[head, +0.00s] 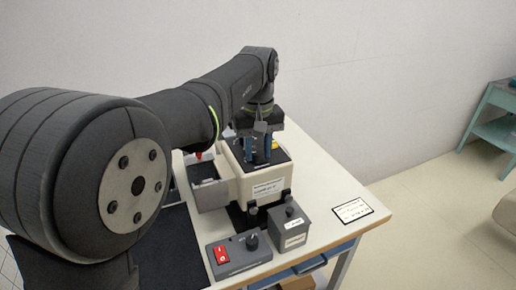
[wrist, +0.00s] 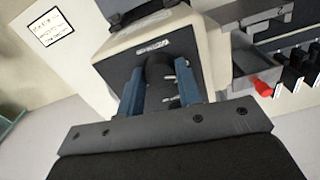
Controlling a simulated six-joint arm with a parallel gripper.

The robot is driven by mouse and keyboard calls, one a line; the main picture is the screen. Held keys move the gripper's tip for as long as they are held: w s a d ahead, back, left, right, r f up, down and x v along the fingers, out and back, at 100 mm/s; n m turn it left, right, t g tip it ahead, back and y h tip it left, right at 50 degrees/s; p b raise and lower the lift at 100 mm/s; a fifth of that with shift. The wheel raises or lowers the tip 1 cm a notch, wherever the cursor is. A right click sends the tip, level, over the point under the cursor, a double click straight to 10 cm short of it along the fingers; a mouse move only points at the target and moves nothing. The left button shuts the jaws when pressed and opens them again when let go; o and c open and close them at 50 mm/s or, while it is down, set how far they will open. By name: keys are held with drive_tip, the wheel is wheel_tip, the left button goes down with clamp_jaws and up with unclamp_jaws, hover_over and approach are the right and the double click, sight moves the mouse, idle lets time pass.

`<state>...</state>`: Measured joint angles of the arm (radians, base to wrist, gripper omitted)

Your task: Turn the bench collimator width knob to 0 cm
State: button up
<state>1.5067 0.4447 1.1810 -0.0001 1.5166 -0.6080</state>
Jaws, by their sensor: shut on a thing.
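A cream bench device (head: 245,184) stands on the white table with a dark panel on its top; it also shows in the wrist view (wrist: 107,48). My gripper (head: 261,146) points down over this panel. In the wrist view, its two blue fingers (wrist: 160,88) stand on either side of a dark round knob (wrist: 157,66) on the panel and are shut on it. Small white marks show beside the knob, too small to read. The fingers hide part of the knob's sides, and its setting cannot be read.
In front stand a dark box with a red switch (head: 222,254) and a small knob, and a grey box (head: 290,230) with a knob on top. A label card (head: 352,210) lies at the right. An open grey tray (head: 208,192) and a red part (wrist: 263,87) are beside the device.

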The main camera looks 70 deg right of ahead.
sight(258, 152)
drive_tip(key=shift+r+n, duration=0.1)
drive_tip(key=shift+n, duration=0.2)
idle(0.4)
drive_tip(key=o, duration=1)
wheel_tip(258, 152, up, 17)
drive_tip(key=shift+r, duration=0.15)
idle(0.3)
wheel_tip(258, 152, down, 18)
drive_tip(key=shift+r, duration=0.25)
idle(0.4)
